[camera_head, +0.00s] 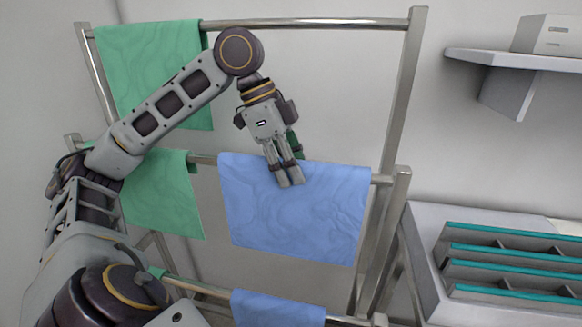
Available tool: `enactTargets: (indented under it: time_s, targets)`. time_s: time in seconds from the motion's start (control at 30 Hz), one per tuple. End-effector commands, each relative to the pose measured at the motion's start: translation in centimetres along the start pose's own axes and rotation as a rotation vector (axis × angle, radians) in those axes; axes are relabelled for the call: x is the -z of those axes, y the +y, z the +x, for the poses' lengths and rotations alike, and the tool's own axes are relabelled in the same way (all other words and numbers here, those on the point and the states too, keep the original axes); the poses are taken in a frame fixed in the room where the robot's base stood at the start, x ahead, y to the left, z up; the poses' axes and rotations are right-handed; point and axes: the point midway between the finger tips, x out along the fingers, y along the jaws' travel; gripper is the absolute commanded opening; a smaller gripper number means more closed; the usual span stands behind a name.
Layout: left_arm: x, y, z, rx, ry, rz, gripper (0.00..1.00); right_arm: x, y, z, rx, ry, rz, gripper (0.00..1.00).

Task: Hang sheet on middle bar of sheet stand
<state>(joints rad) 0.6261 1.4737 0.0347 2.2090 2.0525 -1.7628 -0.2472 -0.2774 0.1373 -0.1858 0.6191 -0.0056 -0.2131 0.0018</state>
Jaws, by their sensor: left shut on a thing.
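A blue sheet (295,225) hangs over the middle bar (205,160) of the metal sheet stand (395,105). My left gripper (290,178) is at the top edge of this sheet, pointing down, with its fingers together on the cloth near the bar. The fingers cover a small part of the sheet and the bar. A second blue sheet (275,310) hangs on the lowest bar (205,290), cut off by the bottom edge of the view. My right gripper is not in view.
A green sheet (150,65) hangs on the top bar (310,24), and another (160,200) on the middle bar at left. A grey unit with teal-edged slots (510,265) stands at right, below a wall shelf (520,60). The top bar's right part is bare.

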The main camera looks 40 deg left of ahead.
Motion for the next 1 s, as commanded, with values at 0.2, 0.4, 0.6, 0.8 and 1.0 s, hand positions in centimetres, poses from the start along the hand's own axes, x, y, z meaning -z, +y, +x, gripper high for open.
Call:
enactTargets:
  time_s: [0.2, 0.4, 0.6, 0.8, 1.0]
  targets:
    - [-0.06, 0.0, 0.16, 0.0, 0.0, 0.0, 0.02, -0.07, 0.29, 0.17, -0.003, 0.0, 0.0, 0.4]
    - [-0.06, 0.0, 0.13, 0.0, 0.0, 0.0, 0.02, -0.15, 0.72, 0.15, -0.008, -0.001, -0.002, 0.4]
    - [-0.06, 0.0, 0.13, 0.0, 0.0, 0.0, 0.54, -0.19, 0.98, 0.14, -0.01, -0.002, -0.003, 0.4]
    - [-0.06, 0.0, 0.13, 0.0, 0.0, 0.0, 0.58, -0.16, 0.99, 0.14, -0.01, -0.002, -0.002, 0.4]
    - [-0.06, 0.0, 0.12, 0.0, 0.0, 0.0, 0.58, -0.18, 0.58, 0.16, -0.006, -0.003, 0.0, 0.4]
